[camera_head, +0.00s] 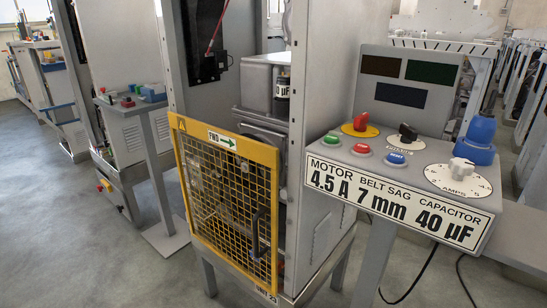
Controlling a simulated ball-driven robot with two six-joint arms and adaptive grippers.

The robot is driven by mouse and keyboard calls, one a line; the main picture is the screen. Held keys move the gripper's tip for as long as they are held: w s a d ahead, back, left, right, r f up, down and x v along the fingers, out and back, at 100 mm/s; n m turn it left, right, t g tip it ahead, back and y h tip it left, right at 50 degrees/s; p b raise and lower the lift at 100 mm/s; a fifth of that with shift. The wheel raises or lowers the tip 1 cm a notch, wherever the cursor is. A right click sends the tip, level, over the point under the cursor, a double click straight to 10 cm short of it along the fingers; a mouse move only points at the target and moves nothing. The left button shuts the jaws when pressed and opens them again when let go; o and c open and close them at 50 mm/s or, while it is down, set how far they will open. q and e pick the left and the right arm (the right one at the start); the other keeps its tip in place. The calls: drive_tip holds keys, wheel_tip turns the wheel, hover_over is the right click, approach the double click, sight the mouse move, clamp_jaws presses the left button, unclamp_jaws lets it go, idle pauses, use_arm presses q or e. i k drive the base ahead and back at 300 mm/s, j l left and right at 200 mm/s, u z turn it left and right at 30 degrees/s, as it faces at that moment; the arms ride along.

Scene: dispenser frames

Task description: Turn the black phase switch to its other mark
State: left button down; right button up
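The black phase switch (407,133) is a small knob on the top face of the grey control box at the right. It stands on a pale dial plate with small marks around it. The marks are too small to read, so I cannot tell which one it points at. A red knob on a yellow plate (360,122) is to its left. Neither of my grippers shows in the head view.
The control box (325,150) also carries red, green and blue buttons, a white AMPS dial (462,168) and a blue plug (480,135). A yellow mesh guard (178,122) covers the machine to its left. Grey floor (60,230) is open at left.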

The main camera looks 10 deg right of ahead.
sight(409, 134)
drive_tip(key=z, duration=1.15)
drive_tip(key=k+j+u, duration=0.35)
drive_tip(key=j, duration=0.35)
drive_tip(key=k+j+u, duration=0.2)
drive_tip(key=k+j, duration=0.1)
drive_tip(key=j, duration=0.1)
